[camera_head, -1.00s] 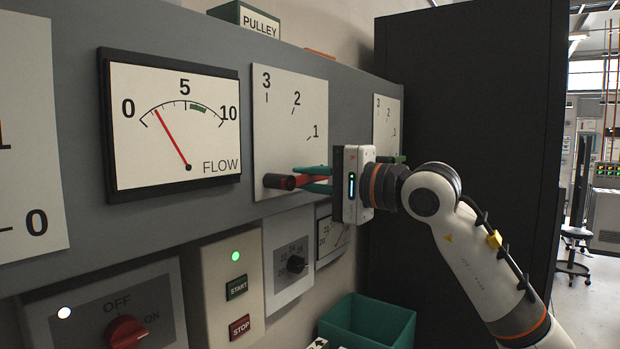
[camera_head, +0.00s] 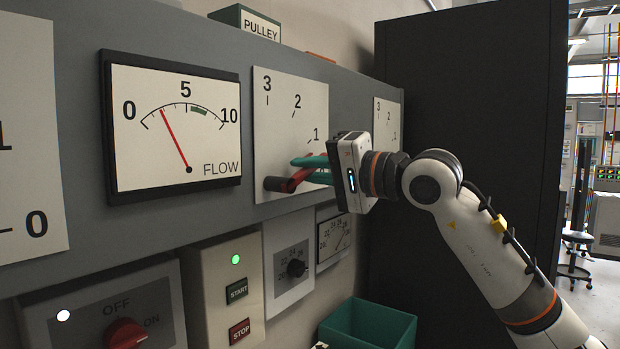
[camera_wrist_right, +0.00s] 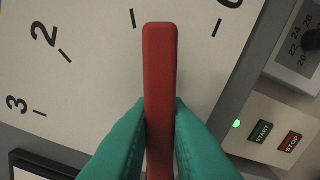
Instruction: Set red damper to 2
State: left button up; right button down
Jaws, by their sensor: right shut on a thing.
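The red damper lever (camera_head: 299,178) sticks out from its dark hub on the white scale plate (camera_head: 286,120) marked 3, 2 and 1. In the right wrist view the red lever (camera_wrist_right: 161,75) points between the 1 tick and the 0 tick, nearer the 1 tick. My right gripper (camera_head: 308,169) is shut on the lever, with a green finger on each side; the fingers also show in the wrist view (camera_wrist_right: 161,125). The FLOW gauge (camera_head: 175,125) needle stands a little above 2. My left gripper is not in view.
A second scale plate (camera_head: 387,125) is partly hidden behind my right gripper. Below are START and STOP buttons (camera_head: 237,290), a black knob (camera_head: 296,268) and a red OFF/ON knob (camera_head: 126,333). A green bin (camera_head: 370,325) stands lower right. A tall dark cabinet (camera_head: 470,100) stands behind my arm.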

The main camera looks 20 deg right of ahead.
aim_at(280, 153)
jog(key=n, duration=0.1)
jog(key=r+n, duration=0.1)
jog(key=n, duration=0.1)
jog(key=a+n, duration=0.1)
jog(key=shift+s+r+n, duration=0.3)
jog(key=shift+s+r, duration=0.05)
jog(key=shift+r, duration=0.05)
jog(key=shift+s+a+r+n, duration=0.2)
jog(key=shift+a+n, duration=0.05)
jog(key=shift+n, duration=0.55)
jog(key=shift+s+a+r+n, duration=0.15)
jog(key=shift+a+r+n, duration=0.05)
jog(key=shift+n, duration=0.6)
jog(key=c, duration=1.4)
grip_release()
jog(key=shift+r, duration=0.1)
jog(key=b+v, duration=0.4)
jog(key=v, duration=0.8)
